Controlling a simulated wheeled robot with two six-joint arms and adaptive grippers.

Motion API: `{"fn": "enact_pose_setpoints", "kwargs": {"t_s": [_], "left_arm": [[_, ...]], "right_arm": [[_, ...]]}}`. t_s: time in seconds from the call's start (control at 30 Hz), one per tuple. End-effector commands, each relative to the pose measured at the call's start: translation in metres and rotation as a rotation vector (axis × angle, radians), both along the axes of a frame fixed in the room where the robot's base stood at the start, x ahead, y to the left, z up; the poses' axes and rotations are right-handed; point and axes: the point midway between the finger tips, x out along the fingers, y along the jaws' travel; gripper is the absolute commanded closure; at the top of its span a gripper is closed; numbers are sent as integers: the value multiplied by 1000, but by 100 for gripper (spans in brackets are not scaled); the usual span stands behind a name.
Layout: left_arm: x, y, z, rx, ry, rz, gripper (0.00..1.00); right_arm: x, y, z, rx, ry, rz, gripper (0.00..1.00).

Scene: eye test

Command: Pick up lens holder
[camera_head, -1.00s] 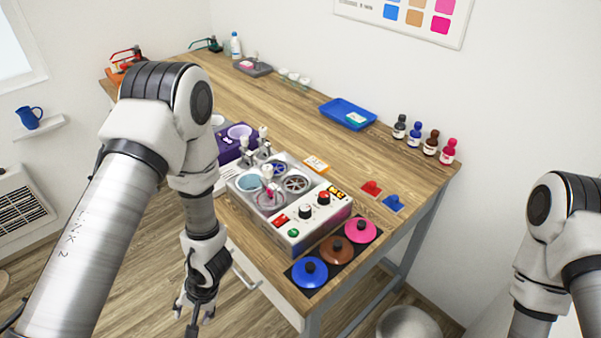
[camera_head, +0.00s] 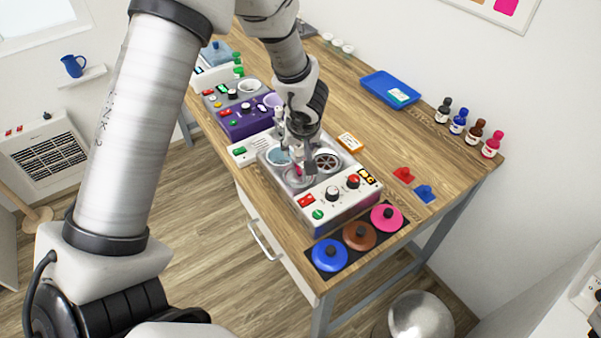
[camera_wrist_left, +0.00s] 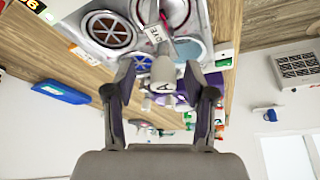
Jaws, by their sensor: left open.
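The lens holder (camera_wrist_left: 163,72) shows in the left wrist view as a pale rounded knob on a stem, with a small tag reading "DYE" beside it. It stands at the dye unit (camera_head: 338,200), a white box with round wells, knobs and buttons. My left gripper (camera_wrist_left: 159,82) is open, with one finger on each side of the knob; I cannot tell whether they touch it. In the head view the left gripper (camera_head: 300,155) is over the unit's wells and hides much of the holder. My right gripper is out of view.
Blue, brown and pink lids (camera_head: 359,236) lie at the table's front edge. A purple unit (camera_head: 245,122) stands behind left. A blue tray (camera_head: 388,89), several bottles (camera_head: 476,131), and red and blue clips (camera_head: 424,193) are to the right. Bare wood (camera_head: 365,130) lies between.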

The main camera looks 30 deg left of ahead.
Motion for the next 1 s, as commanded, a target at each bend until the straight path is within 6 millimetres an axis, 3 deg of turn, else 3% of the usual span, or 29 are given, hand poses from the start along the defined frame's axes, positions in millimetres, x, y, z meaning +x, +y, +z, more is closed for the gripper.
{"fn": "enact_pose_setpoints", "kwargs": {"t_s": [0.23, 0.27, 0.4, 0.77, 1.0], "left_arm": [[2, 2, -4, 0, -2, 1, 45], [2, 2, -4, 0, 0, 1, 52], [2, 1, -4, 0, 0, 1, 100], [1, 1, -4, -1, 1, 0, 100], [2, 2, 16, 1, -1, 0, 100]], "right_arm": [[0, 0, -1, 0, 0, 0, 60], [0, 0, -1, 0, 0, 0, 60], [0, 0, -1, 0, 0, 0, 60], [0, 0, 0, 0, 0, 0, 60], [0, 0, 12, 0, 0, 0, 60]]}}
